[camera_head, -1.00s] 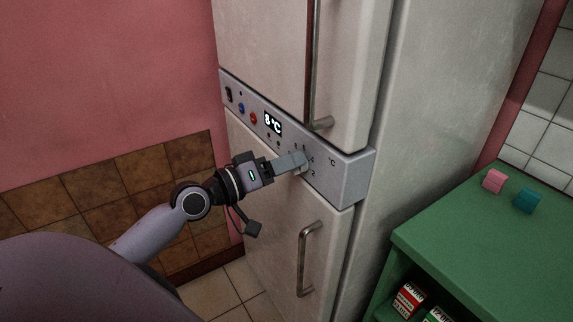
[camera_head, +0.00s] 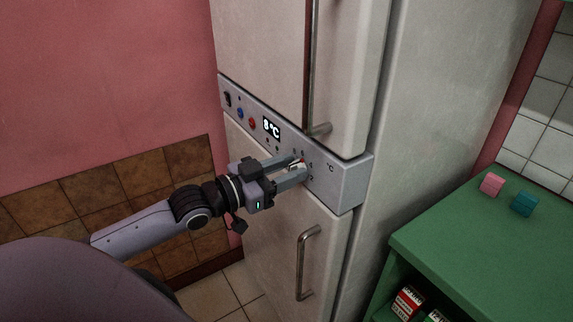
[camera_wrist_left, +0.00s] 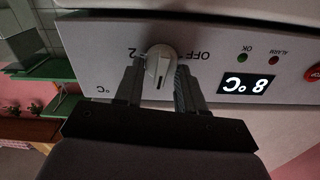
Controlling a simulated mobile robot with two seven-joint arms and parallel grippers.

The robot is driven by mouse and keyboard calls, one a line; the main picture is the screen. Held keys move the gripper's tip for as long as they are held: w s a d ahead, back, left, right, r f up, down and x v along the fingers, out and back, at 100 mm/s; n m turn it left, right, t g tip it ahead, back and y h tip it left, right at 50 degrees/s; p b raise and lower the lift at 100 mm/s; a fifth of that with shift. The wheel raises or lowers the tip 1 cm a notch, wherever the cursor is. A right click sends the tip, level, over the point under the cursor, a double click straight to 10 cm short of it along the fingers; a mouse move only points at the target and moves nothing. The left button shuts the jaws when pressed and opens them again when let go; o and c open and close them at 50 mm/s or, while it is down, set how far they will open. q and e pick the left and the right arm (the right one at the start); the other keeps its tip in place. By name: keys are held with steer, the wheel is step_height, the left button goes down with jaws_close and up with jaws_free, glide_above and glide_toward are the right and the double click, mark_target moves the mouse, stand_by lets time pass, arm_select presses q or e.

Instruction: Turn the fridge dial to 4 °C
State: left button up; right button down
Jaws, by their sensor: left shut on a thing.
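The fridge dial (camera_wrist_left: 157,64) is a light grey knob on the grey control panel (camera_head: 345,188). A dark mark on the dial points down in the left wrist view, where the panel's lettering is upside down. "OFF" and "2" show beside it. My left gripper (camera_head: 297,168) is shut on the dial, one finger on each side of it. The fingers hide part of the dial in the head view. The lit display (camera_head: 271,127) reads 8 °C; it also shows in the left wrist view (camera_wrist_left: 247,85). My right gripper is out of view.
A long upper door handle (camera_head: 314,80) ends just above the panel. A lower handle (camera_head: 306,260) stands out below it. A green shelf (camera_head: 450,230) at the right bears a pink block (camera_head: 492,184) and a teal block (camera_head: 524,203).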

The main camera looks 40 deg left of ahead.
arm_select(q)
steer(key=m+p, duration=0.1)
steer(key=m, duration=0.3)
steer(key=shift+d+m+p, duration=0.2)
steer(key=shift+m+p, duration=0.1)
steer(key=shift+p, duration=0.05)
steer(key=shift+s+f+m+p, duration=0.1)
steer(key=shift+m+p, duration=0.4)
steer(key=shift+m, duration=1.2)
steer(key=shift+d+m, duration=0.1)
steer(key=shift+m, duration=0.2)
steer(key=o, duration=1)
steer(key=shift+s, duration=0.1)
steer(key=shift+v, duration=3.5)
